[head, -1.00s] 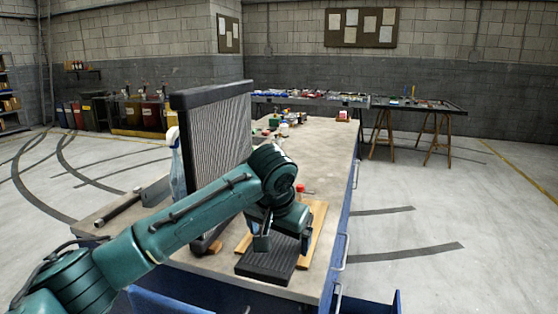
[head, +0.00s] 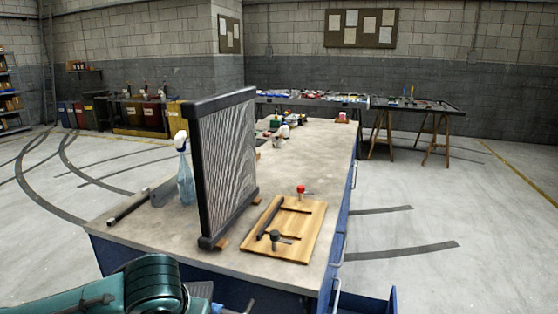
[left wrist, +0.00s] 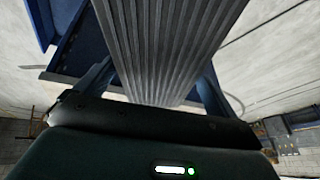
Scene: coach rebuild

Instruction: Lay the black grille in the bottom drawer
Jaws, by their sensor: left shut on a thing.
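The black grille (left wrist: 165,45), a ribbed slab that looks grey up close, fills the middle of the left wrist view. My left gripper (left wrist: 152,88) is shut on it, with a finger on each side. My right gripper is not in view.
A dark bar (head: 128,206) lies at the left. The floor right of the bench is clear.

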